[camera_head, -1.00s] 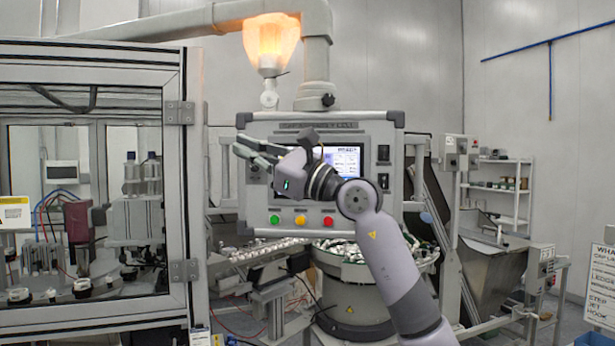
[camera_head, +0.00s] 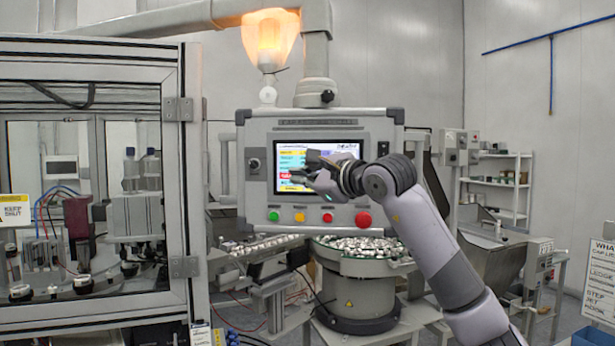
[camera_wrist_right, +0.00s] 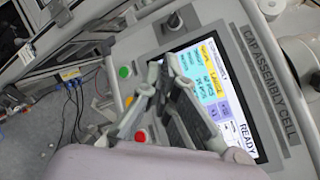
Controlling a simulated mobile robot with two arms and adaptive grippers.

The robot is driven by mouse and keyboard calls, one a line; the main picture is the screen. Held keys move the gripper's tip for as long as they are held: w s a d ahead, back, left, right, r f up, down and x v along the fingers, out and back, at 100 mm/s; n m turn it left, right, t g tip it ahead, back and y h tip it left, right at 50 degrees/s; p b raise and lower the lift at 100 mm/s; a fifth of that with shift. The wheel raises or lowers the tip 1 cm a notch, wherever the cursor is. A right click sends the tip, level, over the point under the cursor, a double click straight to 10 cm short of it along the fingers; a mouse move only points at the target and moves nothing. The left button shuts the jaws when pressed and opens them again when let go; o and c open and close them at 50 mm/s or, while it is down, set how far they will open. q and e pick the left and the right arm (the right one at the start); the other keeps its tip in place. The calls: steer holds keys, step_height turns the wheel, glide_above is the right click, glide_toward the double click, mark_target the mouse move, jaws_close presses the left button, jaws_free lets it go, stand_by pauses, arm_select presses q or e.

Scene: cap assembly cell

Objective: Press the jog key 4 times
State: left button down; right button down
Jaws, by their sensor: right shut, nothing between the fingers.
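The control panel (camera_head: 230,190) carries a lit touchscreen (camera_head: 285,160) with coloured keys; the screen also shows in the right wrist view (camera_wrist_right: 228,100). I cannot read which key is the jog key. My right gripper (camera_head: 303,172) is in front of the screen and covers part of it. In the right wrist view its fingers (camera_wrist_right: 168,72) are shut and empty, over the screen's edge. Whether the tips touch the screen I cannot tell. My left gripper is not in view.
Below the screen are a green button (camera_head: 273,215), a yellow button (camera_head: 299,216) and a red button (camera_head: 363,218). A black switch (camera_head: 254,165) sits left of the screen. A bowl feeder (camera_head: 350,268) stands below, and a framed machine (camera_head: 172,230) at left.

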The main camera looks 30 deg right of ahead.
steer(key=w+d+p, duration=0.4)
steer(key=w+d, duration=0.1)
steer(key=w, duration=0.1)
steer(key=shift+p, duration=0.35)
steer(key=shift+w+d, duration=0.1)
stand_by(1.1)
steer(key=shift+w+d+p, duration=0.3)
steer(key=shift+p, duration=0.15)
